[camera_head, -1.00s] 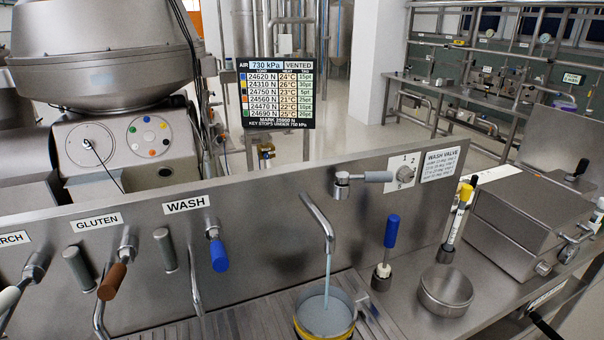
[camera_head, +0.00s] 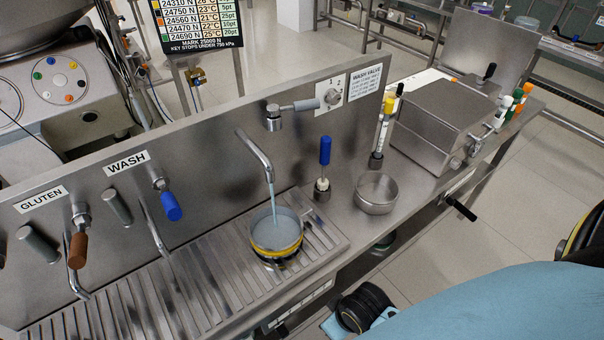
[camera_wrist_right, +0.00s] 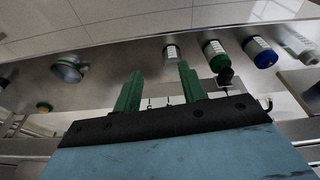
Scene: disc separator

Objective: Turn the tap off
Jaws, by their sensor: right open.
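The tap's curved metal spout (camera_head: 254,150) comes out of the steel back panel. A pale blue stream (camera_head: 271,190) runs from it into a round pot with a yellow band (camera_head: 276,235) on the ribbed drainboard. A metal valve with a grey-gripped lever (camera_head: 300,105) sits on the panel above right, its lever pointing right, beside a dial (camera_head: 332,96) and the wash valve label (camera_head: 367,85). My right gripper (camera_wrist_right: 158,85) shows two green fingers, apart and empty, in the right wrist view. I cannot make out its fingers in the head view. My left gripper is not in view.
A blue-handled tool (camera_head: 324,160), a round metal bowl (camera_head: 377,193), a yellow-topped tube (camera_head: 384,125) and a steel box (camera_head: 440,125) stand on the counter right of the pot. Blue (camera_head: 170,205) and brown (camera_head: 78,250) levers are at left. Several capped bottles stand beyond the box.

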